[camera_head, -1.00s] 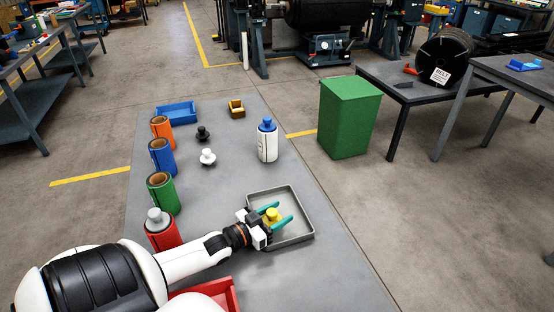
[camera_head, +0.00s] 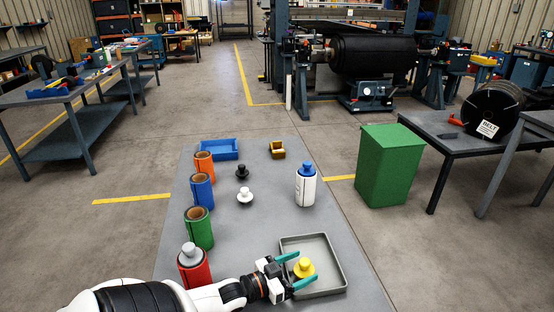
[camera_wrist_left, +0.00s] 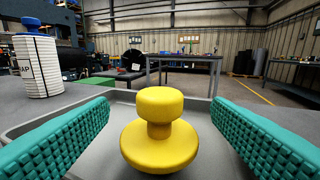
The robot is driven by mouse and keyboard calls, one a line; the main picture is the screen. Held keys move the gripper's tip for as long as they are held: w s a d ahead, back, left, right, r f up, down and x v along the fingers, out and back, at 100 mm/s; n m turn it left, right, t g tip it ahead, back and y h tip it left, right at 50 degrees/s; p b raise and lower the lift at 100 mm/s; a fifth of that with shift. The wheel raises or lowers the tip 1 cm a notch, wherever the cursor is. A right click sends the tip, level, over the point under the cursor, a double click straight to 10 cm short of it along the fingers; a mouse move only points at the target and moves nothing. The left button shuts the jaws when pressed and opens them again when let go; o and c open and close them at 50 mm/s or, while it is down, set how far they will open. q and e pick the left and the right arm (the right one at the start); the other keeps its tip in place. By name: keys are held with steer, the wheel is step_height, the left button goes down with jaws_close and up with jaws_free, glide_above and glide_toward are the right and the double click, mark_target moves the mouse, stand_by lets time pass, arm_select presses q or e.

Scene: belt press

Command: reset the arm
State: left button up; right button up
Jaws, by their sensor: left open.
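My left gripper (camera_head: 297,271) is open, its two teal fingers reaching over the left side of a grey tray (camera_head: 335,256). A yellow knob-topped piece (camera_head: 304,268) stands upright in the tray, at the fingertips. In the left wrist view the yellow piece (camera_wrist_left: 160,132) is centred between the spread teal fingers, with a gap on each side. My right gripper does not show in any view.
Red, green (camera_head: 198,228), blue (camera_head: 202,190) and orange cylinders line the table's left side; a grey knob tops the red one (camera_head: 194,267). Black (camera_head: 242,172) and white (camera_head: 245,196) knobs, a white bottle (camera_head: 306,186) and a blue bin (camera_head: 218,150) stand farther back. A green bin (camera_head: 392,166) stands right of the table.

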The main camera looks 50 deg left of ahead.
arm_select(q)
steer(key=s, duration=0.2)
steer(key=s+a, duration=0.1)
steer(key=s, duration=0.2)
steer(key=s+r, duration=0.1)
steer(key=s, duration=0.2)
steer(key=shift+s+a, duration=0.2)
steer(key=shift+a, duration=0.05)
